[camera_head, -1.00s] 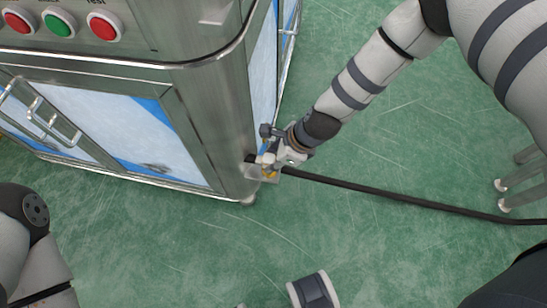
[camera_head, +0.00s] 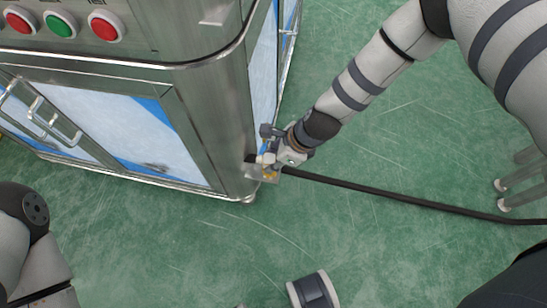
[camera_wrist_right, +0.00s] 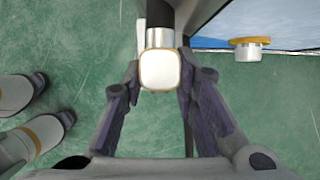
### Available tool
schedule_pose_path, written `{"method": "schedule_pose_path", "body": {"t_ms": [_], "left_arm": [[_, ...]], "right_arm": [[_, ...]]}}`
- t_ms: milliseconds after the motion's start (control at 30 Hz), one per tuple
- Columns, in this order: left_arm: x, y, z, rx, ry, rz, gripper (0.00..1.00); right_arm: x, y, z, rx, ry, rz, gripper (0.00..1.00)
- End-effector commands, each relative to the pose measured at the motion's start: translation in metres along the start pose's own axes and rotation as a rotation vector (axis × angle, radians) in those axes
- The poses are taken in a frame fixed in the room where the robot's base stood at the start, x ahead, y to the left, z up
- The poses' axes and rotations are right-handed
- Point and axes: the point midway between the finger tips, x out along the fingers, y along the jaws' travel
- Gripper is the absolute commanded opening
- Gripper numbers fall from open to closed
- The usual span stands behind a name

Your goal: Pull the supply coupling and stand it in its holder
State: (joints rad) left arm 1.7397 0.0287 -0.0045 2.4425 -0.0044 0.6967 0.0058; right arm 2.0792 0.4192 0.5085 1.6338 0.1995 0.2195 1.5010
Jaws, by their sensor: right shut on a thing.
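My right gripper (camera_head: 270,161) is low at the near right corner of the steel cabinet. In the right wrist view its dark fingers (camera_wrist_right: 160,100) are shut on the supply coupling (camera_wrist_right: 160,70), which has a pale, rounded-square end with a thin orange rim and a metal collar. A black hose (camera_head: 410,198) runs from the gripper to the right. A metal fitting with an orange ring (camera_wrist_right: 250,50) sits on the cabinet side, apart from the coupling. A small grey bracket plate (camera_head: 258,174) shows by the gripper; I cannot tell whether it is the holder.
The steel cabinet (camera_head: 215,110) fills the left, with red and green buttons (camera_head: 60,24) on top and door handles (camera_head: 55,125) in front. Metal legs (camera_head: 515,185) stand at the far right.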

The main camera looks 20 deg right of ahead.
Motion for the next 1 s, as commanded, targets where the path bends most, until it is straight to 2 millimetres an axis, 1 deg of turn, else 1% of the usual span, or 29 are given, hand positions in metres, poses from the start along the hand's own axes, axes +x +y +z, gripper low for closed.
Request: {"method": "schedule_pose_path", "body": {"t_ms": [400,1000], "left_arm": [[0.0046,0.0,-0.0013,0.0,-0.006,0.0,0.34],[0.0035,0.0,-0.001,0.0,-0.004,0.0,0.34]], "right_arm": [[0.0076,0.0002,-0.0036,0.001,0.0,0.0,0.0],[0.0073,-0.0001,-0.0033,0.002,0.0,0.0,0.0]]}}
